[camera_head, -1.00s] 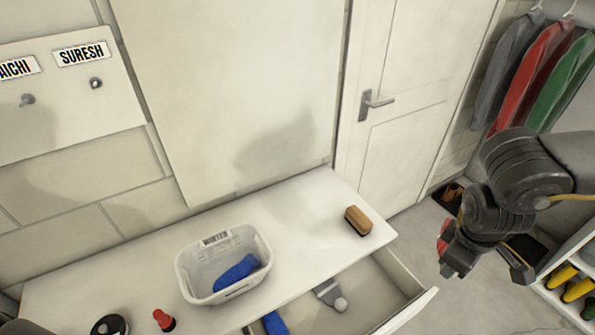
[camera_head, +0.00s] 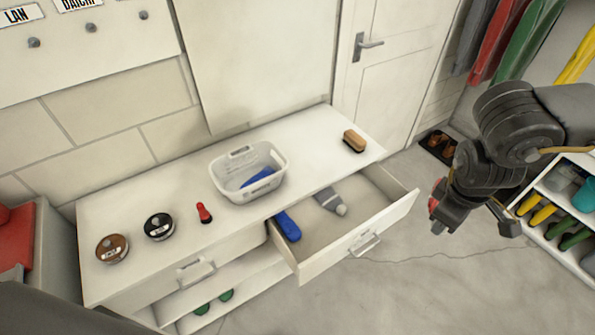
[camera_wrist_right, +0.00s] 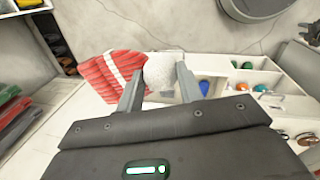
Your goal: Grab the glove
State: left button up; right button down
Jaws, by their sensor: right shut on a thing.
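My right gripper (camera_head: 437,222) is at the right of the head view, in the air to the right of the open drawer. In the right wrist view its two fingers (camera_wrist_right: 160,90) are closed on a red and pale grey-white cloth item, which looks like a glove (camera_wrist_right: 108,75). The red part has white stripes and sticks out to the left of the fingers; the pale part lies between them. In the head view only a small red patch (camera_head: 432,204) shows at the gripper. My left gripper is not in view.
A white dresser (camera_head: 310,150) bears a white basket (camera_head: 272,188) with a blue item inside, a brush (camera_head: 354,141) and round tins (camera_head: 112,249). Its open drawer (camera_head: 365,232) juts out. A shoe shelf (camera_head: 570,235) stands at right. Floor between is clear.

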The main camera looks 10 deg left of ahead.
aim_at(291, 231)
jog(key=u, duration=0.05)
jog(key=k, duration=0.5)
jog(key=u, duration=2.1)
jog(key=i, duration=0.5)
